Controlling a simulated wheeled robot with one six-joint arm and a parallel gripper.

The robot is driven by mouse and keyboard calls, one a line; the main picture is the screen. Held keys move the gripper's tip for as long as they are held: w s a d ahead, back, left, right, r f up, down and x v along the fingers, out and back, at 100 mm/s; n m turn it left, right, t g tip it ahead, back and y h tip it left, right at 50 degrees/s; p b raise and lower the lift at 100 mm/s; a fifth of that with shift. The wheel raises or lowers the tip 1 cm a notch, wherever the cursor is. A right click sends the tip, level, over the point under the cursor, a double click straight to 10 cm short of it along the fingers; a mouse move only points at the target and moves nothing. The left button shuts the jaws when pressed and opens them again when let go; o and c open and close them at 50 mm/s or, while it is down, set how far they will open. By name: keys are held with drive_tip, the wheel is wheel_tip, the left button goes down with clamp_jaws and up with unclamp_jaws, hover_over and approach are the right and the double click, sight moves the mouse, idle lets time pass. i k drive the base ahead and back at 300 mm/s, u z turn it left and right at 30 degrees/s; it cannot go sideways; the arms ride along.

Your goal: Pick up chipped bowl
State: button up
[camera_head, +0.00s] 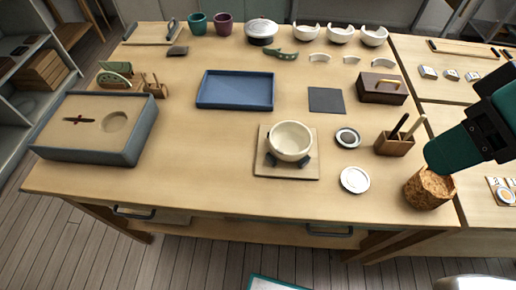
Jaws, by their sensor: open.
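A cream bowl (290,141) sits upright on a square wooden board (308,171), between small dark supports; I cannot make out a chip in its rim. Three white bowls, a left one (306,32), a middle one (340,33) and a right one (373,35), stand in a row at the table's back edge. Their rims look uneven, with gaps. Which bowl the task means I cannot tell. A teal and dark part of my arm reaches in from the right, over the table's right side, apart from all the bowls. My gripper's fingers do not show.
A blue tray (236,90), a dark mat (326,100) and a wooden box (381,88) lie mid-table. A tool holder (394,144), a cork-like pot (428,190) and a white dish (355,180) stand right of the cream bowl.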

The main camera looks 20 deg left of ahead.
sight(289, 141)
drive_tip(key=u, duration=1.45)
drive_tip(key=k, duration=0.6)
drive_tip(key=z, duration=0.6)
drive_tip(key=i, duration=1)
